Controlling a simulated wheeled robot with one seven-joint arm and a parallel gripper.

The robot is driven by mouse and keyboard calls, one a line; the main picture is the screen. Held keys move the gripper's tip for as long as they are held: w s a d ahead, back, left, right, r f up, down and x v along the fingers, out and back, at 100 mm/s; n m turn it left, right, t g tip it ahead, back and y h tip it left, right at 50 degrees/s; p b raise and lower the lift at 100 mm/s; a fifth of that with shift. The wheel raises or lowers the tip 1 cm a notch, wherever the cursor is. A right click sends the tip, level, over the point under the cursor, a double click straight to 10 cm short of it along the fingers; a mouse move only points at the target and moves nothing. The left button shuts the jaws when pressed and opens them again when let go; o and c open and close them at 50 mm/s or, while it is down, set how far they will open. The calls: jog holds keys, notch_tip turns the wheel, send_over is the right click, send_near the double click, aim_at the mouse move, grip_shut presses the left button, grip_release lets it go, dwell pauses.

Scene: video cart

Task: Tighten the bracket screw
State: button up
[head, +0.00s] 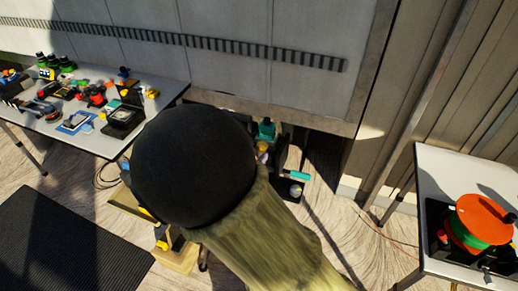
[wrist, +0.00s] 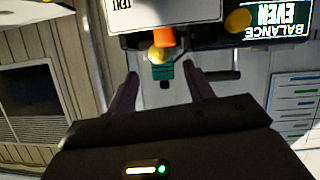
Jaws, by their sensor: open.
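In the wrist view my gripper (wrist: 160,70) is open, with its two dark fingers apart. A teal block (wrist: 163,72) shows between the fingertips. Directly above it are a small yellow knob (wrist: 155,55) and an orange block (wrist: 166,38). I cannot tell which part is the bracket screw, or whether the fingers touch anything. In the head view a teal part (head: 267,130) and a yellow part (head: 262,147) show on the cart, just right of a large black round shape (head: 193,165) that hides most of it. My gripper is not visible there.
A cluttered table (head: 172,88) stands at the left, and another table (head: 433,170) at the right bears an orange and green reel (head: 480,220). A black mat (head: 65,240) lies on the floor. In the wrist view a dark panel (wrist: 265,25) reads "EVEN BALANCE" upside down.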

jog(key=x, duration=0.6)
jog(key=shift+w, duration=0.2)
jog(key=shift+f, duration=0.1)
jog(key=c, duration=1)
jog(key=shift+s+d+m+y+b, duration=0.1)
jog(key=shift+m+y+b, duration=0.45)
jog(key=shift+b, duration=0.5)
jog(key=o, duration=1)
